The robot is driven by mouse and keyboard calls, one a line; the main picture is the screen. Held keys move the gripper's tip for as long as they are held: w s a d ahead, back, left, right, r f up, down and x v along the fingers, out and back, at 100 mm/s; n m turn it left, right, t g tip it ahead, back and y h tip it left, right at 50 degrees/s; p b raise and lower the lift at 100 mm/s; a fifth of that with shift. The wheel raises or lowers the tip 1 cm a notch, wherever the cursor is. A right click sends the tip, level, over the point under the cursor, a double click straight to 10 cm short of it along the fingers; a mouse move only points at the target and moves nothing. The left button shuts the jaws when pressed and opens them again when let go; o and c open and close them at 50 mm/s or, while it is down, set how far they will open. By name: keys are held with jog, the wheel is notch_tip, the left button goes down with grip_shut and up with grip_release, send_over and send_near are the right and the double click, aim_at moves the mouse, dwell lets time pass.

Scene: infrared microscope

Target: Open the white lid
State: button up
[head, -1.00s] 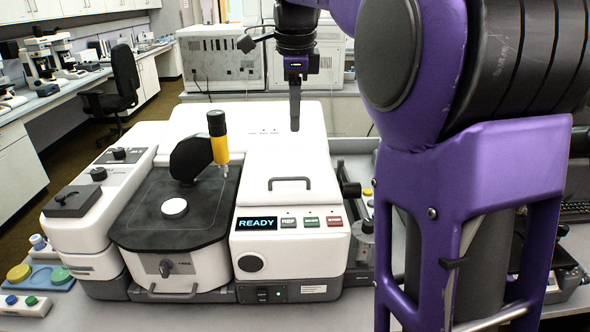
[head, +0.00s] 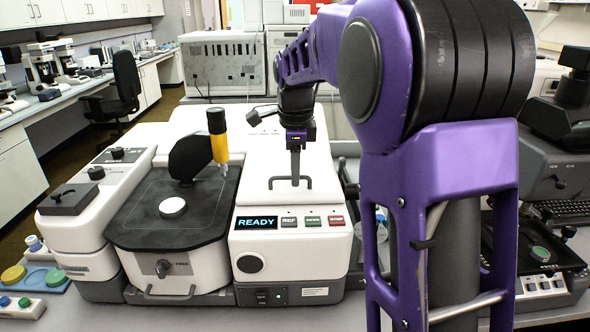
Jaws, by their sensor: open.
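The white lid (head: 262,203) is the smooth white cover on the right part of the infrared microscope, above the READY panel. It looks shut. Its dark bar handle (head: 275,183) lies across the top of the lid. My gripper (head: 295,180) points down at the right half of the handle, and its fingers overlap the handle in the picture. The gripper is open. Whether the fingers straddle or touch the handle cannot be told from this view.
The READY display (head: 256,223) and several buttons sit just below the lid. A second dark instrument (head: 545,262) stands at the right, beyond my arm.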

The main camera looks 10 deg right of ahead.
grip_shut()
dwell(1.4)
